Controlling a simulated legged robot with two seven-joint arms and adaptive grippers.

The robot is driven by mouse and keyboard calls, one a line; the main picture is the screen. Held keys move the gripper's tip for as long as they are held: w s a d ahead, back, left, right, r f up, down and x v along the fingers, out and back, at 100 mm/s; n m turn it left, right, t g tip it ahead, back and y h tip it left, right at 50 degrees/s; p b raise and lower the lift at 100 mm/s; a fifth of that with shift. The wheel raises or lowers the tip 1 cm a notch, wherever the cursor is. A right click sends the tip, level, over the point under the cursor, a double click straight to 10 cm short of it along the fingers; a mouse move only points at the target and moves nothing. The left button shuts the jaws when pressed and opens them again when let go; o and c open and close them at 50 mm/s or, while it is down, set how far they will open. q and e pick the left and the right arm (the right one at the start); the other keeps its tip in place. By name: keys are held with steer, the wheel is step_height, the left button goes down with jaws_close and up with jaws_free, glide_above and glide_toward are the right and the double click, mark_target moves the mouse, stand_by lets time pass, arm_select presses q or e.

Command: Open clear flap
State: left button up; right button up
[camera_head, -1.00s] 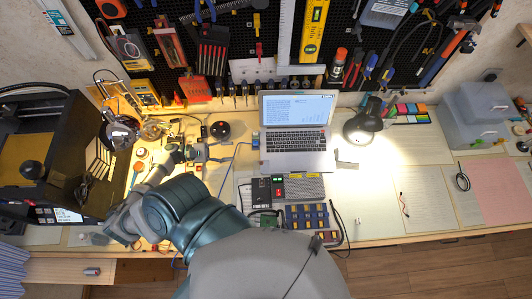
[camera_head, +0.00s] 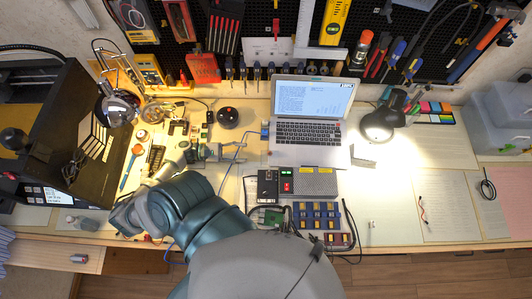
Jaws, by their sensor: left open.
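I cannot make out a clear flap for certain at this size. A grey box (camera_head: 314,182) on the workbench in front of the laptop carries a panel with a red and a green switch (camera_head: 287,181); any clear cover over them is too small to tell. My left gripper (camera_head: 236,153) is open and appears empty. It points right, above the bench, left of the grey box and apart from it. My left arm comes up from the bottom and bends left before the gripper. My right gripper is not in view.
A laptop (camera_head: 306,132) stands open behind the box. A black-and-grey device (camera_head: 262,186) is left of it, and a blue rack (camera_head: 318,216) is in front. A desk lamp (camera_head: 380,122) stands to the right. Small parts and cables lie around the left gripper. Mats at right are mostly clear.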

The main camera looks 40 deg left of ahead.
mark_target(266, 153)
arm_select(q)
steer(key=x, duration=1)
steer(key=shift+p, duration=0.4)
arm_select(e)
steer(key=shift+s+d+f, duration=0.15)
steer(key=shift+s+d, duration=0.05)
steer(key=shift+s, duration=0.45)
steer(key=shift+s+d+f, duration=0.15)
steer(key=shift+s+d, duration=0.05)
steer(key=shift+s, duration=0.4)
arm_select(q)
steer(key=shift+s+a, duration=0.1)
